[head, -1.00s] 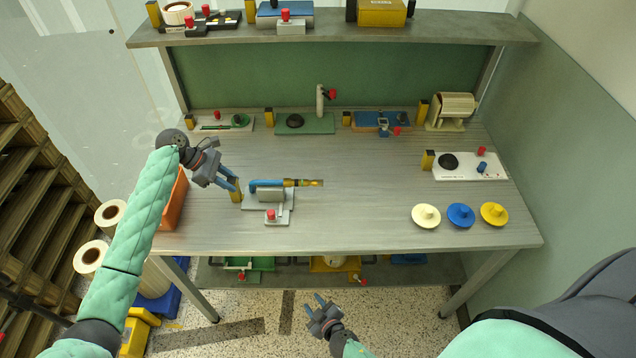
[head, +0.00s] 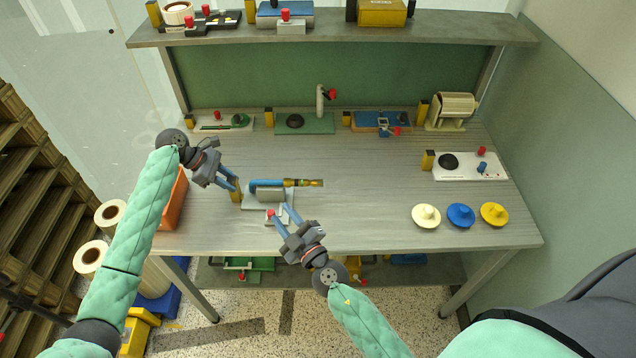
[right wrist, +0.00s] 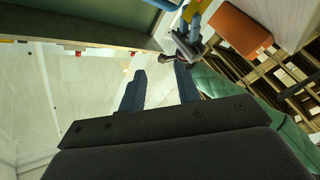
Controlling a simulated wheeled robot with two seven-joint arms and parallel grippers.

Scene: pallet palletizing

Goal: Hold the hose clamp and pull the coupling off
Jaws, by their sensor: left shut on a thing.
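The grey clamp fixture (head: 254,202) sits on the bench left of centre. A blue hose (head: 265,184) lies along its top, with a brass-yellow coupling (head: 303,183) at the hose's right end. My left gripper (head: 236,184) is at the fixture's left end, shut on the yellow-and-black block (head: 236,195) there; its fingers partly hide the contact. My right gripper (head: 279,208) is open and empty over the front of the fixture, close to a red knob (head: 270,214), below and left of the coupling. Its spread fingers also show in the right wrist view (right wrist: 160,85).
An orange bin (head: 173,205) stands at the bench's left edge. Cream, blue and yellow discs (head: 461,215) lie at the right front. Several fixtures line the back, and a shelf (head: 330,33) runs above. The bench (head: 365,205) between coupling and discs is clear.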

